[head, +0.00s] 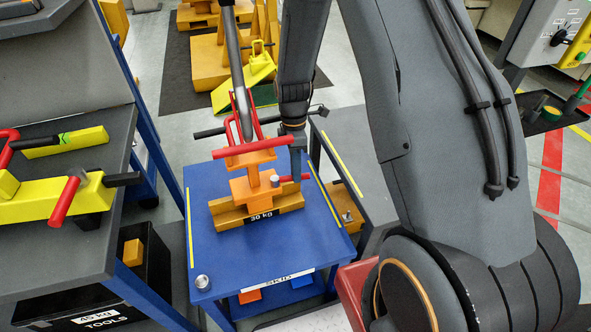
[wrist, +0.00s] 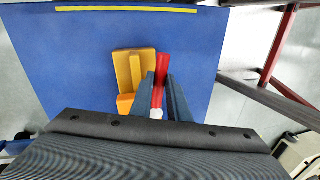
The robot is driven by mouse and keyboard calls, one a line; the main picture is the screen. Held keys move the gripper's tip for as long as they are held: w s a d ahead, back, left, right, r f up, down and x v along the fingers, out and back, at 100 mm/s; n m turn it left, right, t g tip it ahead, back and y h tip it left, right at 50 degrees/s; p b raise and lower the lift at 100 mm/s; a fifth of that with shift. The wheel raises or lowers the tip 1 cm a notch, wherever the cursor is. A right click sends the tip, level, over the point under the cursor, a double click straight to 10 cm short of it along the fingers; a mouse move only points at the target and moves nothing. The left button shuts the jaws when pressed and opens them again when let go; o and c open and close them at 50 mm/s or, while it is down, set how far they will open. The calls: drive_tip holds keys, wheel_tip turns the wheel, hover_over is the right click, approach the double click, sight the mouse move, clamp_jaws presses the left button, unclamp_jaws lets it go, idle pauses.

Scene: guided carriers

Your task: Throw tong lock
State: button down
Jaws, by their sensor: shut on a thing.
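The block rests on a blue skid table (head: 215,262). A red lock lever (head: 292,178) sticks out to the right of the tong. My gripper (head: 297,176) reaches down beside the tong and is shut on this lever. In the wrist view the red lever (wrist: 161,70) lies between the two dark fingers of my gripper (wrist: 159,95), with an orange-yellow part (wrist: 135,72) just to its left. My arm and wrist hide part of the surroundings.
A grey bench (head: 70,240) with yellow and red tools stands at the left, with a black tools bin (head: 150,270) below. A dark pole (head: 235,65) comes down to the tong from above. A grey table (head: 365,165) stands close at the right.

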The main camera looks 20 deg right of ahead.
drive_tip(key=shift+s, duration=0.1)
drive_tip(key=s+a+m+t+y+p, duration=0.1)
drive_tip(key=s+a+m, duration=0.3)
drive_tip(key=m, duration=0.9)
drive_tip(key=shift+s+t+y, duration=0.3)
drive_tip(key=shift+s+y, duration=0.2)
drive_tip(key=shift+s, duration=0.15)
drive_tip(key=c, duration=1.7)
unclamp_jaws()
